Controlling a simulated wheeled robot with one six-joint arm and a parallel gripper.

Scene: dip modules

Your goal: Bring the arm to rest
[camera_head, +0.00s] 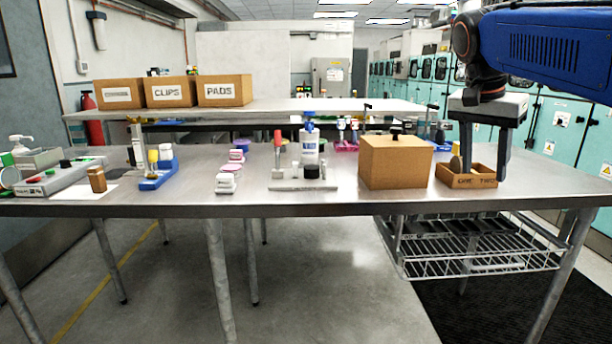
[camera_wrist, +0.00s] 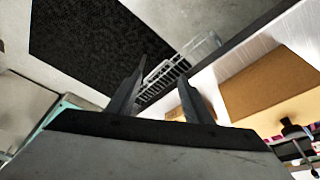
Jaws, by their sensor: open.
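My gripper (camera_head: 485,150) hangs from the blue arm at the right of the head view, fingers pointing down. It is open, with a gap between its two fingers. It is in front of or over the small open brown box marked "ONE TWO" (camera_head: 468,181); the exact height cannot be told. A round tan item (camera_head: 456,163) shows near the left finger, and I cannot tell whether they touch. In the wrist view my gripper's fingers (camera_wrist: 158,95) are apart with nothing between them.
A closed brown box (camera_head: 395,163) stands just left of my gripper, also in the wrist view (camera_wrist: 270,88). The steel table (camera_head: 270,206) holds bottles, stacked pads and stands. Labelled bins (camera_head: 171,92) sit on the rear shelf. A wire rack (camera_head: 480,262) hangs below the table.

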